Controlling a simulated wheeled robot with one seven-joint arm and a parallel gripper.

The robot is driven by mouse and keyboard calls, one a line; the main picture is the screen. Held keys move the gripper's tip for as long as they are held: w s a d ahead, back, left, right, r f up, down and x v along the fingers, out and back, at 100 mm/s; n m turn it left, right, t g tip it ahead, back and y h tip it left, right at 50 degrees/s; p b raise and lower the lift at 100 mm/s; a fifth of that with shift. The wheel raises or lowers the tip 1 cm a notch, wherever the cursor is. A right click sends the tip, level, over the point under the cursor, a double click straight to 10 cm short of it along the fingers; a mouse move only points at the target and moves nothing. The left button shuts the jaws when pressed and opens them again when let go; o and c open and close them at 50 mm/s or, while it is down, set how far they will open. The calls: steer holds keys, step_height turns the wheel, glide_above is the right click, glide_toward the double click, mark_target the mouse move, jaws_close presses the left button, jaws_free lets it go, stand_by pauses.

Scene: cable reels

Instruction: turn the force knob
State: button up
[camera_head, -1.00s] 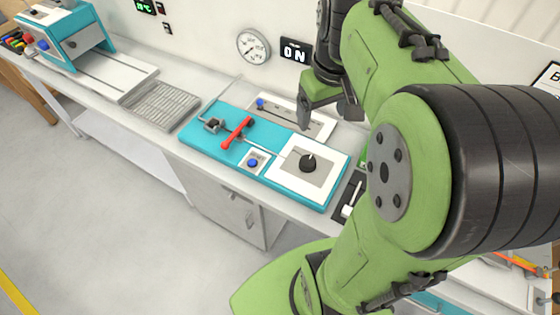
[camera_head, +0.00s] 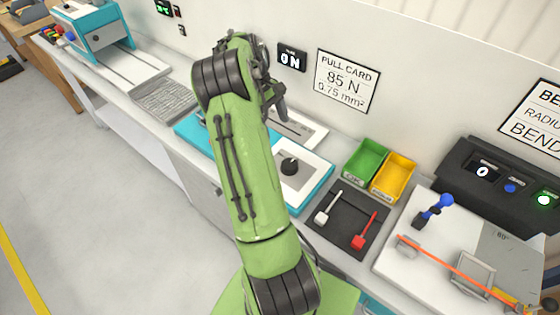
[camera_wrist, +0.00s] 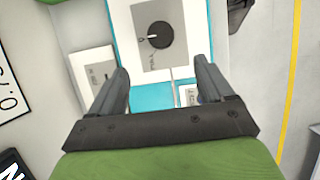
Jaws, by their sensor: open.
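The force knob (camera_head: 290,166) is a round black knob with a light pointer mark. It sits on a grey square of a white plate on the teal bench device (camera_head: 318,188). The wrist view shows the knob (camera_wrist: 160,34) from above, ahead of the fingertips and roughly centred between them, with its pointer toward the left. My gripper (camera_wrist: 161,80) is open and empty, and apart from the knob. In the head view my arm covers most of the gripper and the left part of the teal device.
A wall display (camera_head: 291,58) reads 0 N beside a pull card (camera_head: 346,82) reading 85 N. Right of the device are a dark mat (camera_head: 343,227) with white and red tools, a green bin (camera_head: 366,161), a yellow bin (camera_head: 394,177) and a bending rig (camera_head: 400,262).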

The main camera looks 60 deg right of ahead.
mark_target(289, 163)
steer(key=b+x, duration=0.1)
steer(key=x, duration=1.3)
steer(key=shift+f, duration=0.15)
steer(key=c, duration=1)
steer(key=shift+c, duration=0.2)
